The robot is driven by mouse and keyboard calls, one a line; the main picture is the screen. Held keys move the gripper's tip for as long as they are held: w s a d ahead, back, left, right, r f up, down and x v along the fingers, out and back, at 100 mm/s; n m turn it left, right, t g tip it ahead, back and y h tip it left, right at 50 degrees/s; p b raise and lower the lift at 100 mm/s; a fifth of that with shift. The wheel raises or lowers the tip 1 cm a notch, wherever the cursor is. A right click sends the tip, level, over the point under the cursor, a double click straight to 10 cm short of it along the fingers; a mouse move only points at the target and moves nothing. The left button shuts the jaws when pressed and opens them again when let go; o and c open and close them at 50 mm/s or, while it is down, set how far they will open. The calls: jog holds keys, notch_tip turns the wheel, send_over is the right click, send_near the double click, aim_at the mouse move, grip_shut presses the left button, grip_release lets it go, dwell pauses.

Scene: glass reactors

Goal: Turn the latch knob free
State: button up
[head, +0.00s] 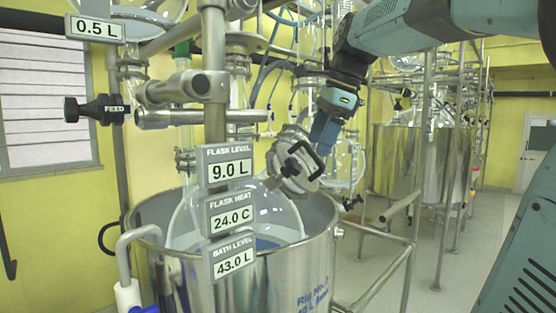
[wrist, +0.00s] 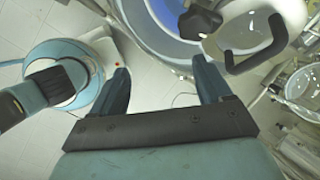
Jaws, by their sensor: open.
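A dark lobed knob (wrist: 200,22), which looks like the latch knob, shows at the top of the wrist view beside a dark bent bar handle (wrist: 255,50). Both are at a pale round lid. In the head view the round metal lid (head: 288,178) with its black handle (head: 306,160) sits tilted on the flask; I cannot clearly pick out the knob there. My gripper (wrist: 161,65) is open and empty, its two blue fingers apart, with the knob beyond the right finger. In the head view my gripper (head: 320,145) is just right of the lid, partly overlapping it.
The glass flask (head: 265,215) stands in a steel bath (head: 295,270) behind the level and heat displays (head: 230,215). A black FEED knob (head: 92,109) is at the left. Pipes and glassware crowd the frame; another steel vessel (head: 400,155) is at the right. Floor is clear there.

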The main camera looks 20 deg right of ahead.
aim_at(296, 161)
jog(key=w+d+r+m+y, duration=0.1)
jog(key=w+d+r+m, duration=0.1)
jog(key=w+r+m, duration=0.5)
jog(key=shift+m+g, duration=0.3)
jog(key=shift+g, duration=0.1)
jog(key=x, duration=0.4)
jog(key=s+x, duration=0.1)
jog(key=x, duration=0.9)
jog(key=shift+s+f, duration=0.15)
jog(key=shift+s, duration=0.25)
jog(key=shift+c, duration=0.2)
jog(key=c, duration=1)
